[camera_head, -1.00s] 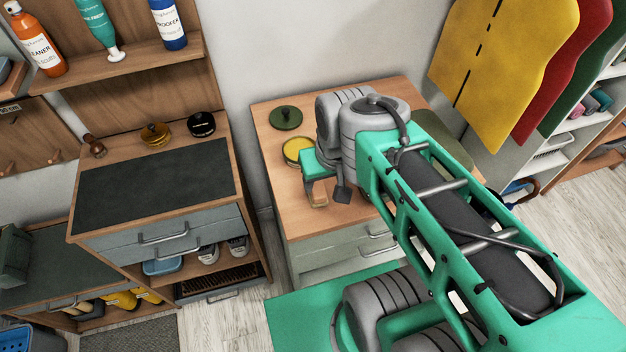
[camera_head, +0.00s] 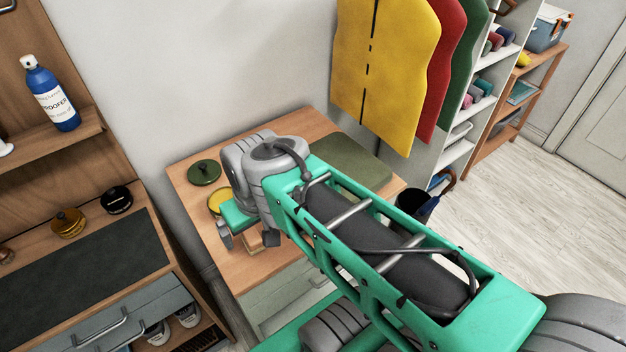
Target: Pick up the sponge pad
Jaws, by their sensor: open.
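My gripper (camera_head: 248,238) hangs over the wooden cabinet top, its grey fingers spread apart. A small tan block (camera_head: 253,244), perhaps the sponge pad, shows between and below the fingers, mostly hidden by the green gripper body. I cannot tell whether the fingers touch it. A round tin with yellow contents (camera_head: 216,201) stands just behind the gripper, partly covered by it. A round dark green lid with a knob (camera_head: 204,172) lies farther back.
The wooden cabinet top (camera_head: 190,225) also holds a flat olive mat (camera_head: 350,160) at right. Yellow (camera_head: 385,75), red and green hanging pieces are behind. A workbench with a dark mat (camera_head: 80,270) stands at left. Open floor (camera_head: 500,200) lies at right.

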